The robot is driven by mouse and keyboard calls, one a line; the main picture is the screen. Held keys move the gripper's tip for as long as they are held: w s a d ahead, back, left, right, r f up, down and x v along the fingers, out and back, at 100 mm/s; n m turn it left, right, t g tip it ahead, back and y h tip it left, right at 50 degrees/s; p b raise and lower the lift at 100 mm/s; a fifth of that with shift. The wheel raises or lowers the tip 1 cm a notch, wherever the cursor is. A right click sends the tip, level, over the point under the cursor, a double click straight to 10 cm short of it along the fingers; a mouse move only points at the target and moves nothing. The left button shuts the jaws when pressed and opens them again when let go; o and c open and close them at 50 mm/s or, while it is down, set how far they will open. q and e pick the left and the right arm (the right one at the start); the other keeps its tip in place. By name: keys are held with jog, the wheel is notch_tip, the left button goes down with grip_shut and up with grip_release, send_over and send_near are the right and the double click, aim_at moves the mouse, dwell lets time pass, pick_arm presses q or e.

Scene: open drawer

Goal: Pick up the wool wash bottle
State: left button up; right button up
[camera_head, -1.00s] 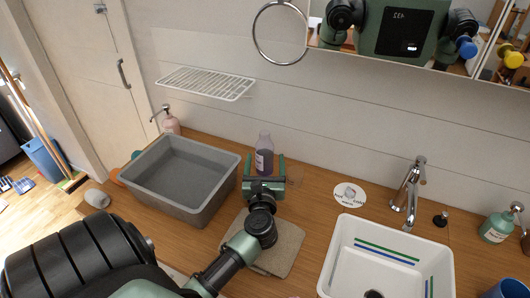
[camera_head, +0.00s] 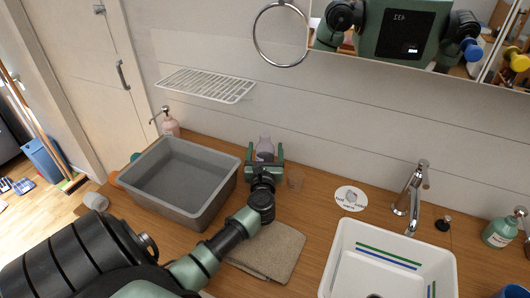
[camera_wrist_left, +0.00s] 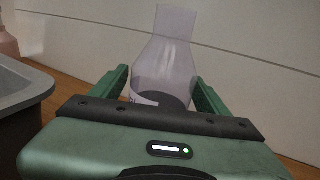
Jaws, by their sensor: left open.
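The wool wash bottle (camera_head: 265,148) is a clear, purplish bottle standing upright on the wooden counter near the back wall. My left gripper (camera_head: 264,155) reaches it from the front, with one green finger on each side. In the left wrist view the bottle (camera_wrist_left: 168,60) stands between the two open fingers (camera_wrist_left: 163,92), its lower part hidden behind the gripper body. I cannot tell whether the fingers touch it. My right gripper is not in view.
A grey basin (camera_head: 180,180) stands close to the left of the bottle. A brown cloth (camera_head: 275,250) lies in front, and a white sink (camera_head: 345,262) is at the right. A wire shelf (camera_head: 205,84) is on the wall.

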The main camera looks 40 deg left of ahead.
pick_arm(q)
jog(key=c, duration=1.5)
grip_shut()
jog(key=shift+r, duration=0.15)
